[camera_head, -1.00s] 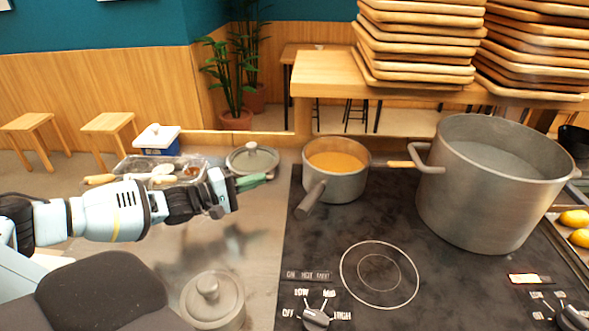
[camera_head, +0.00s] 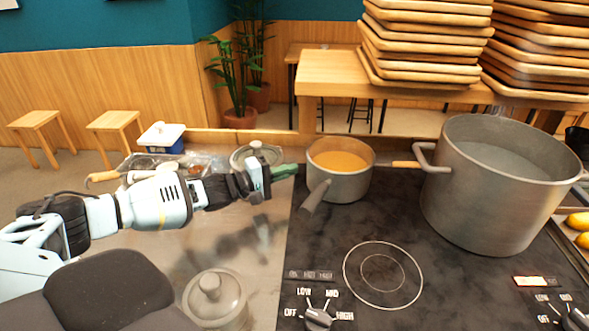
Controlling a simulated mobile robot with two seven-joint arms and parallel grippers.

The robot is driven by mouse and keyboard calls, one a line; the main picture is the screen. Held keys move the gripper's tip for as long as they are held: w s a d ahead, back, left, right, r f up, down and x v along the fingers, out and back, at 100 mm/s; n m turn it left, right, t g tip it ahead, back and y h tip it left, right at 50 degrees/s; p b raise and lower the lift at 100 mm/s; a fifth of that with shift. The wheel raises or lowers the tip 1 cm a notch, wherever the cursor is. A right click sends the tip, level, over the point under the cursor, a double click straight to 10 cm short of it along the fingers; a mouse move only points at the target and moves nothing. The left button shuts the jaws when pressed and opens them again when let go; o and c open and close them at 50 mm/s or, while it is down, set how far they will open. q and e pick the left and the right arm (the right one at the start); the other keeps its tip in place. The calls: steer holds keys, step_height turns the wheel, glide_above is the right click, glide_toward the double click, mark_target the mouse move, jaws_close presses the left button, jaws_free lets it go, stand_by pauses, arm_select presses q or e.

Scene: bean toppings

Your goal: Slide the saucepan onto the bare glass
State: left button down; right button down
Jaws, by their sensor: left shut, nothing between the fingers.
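The saucepan (camera_head: 341,186) is a grey pot with orange-brown contents. It stands at the back left of the black glass cooktop (camera_head: 460,290), its handle pointing down and to the left. The bare glass with a printed double ring (camera_head: 383,302) lies in front of it, clear of any pot. My left gripper (camera_head: 284,172) is shut and empty, with its green fingertips pointing right, just left of the saucepan's wall. A small gap seems to show between the fingertips and the pot. My right gripper is not in view.
A large stockpot (camera_head: 490,205) fills the right of the cooktop, and a wooden handle (camera_head: 405,164) shows between the pots. A lidded jar (camera_head: 215,300) stands at the front left. Behind my left gripper are a glass lid (camera_head: 256,153) and a tray (camera_head: 207,160).

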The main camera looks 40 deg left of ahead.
mark_target(304, 188)
arm_select(q)
steer(key=shift+x, duration=1.05)
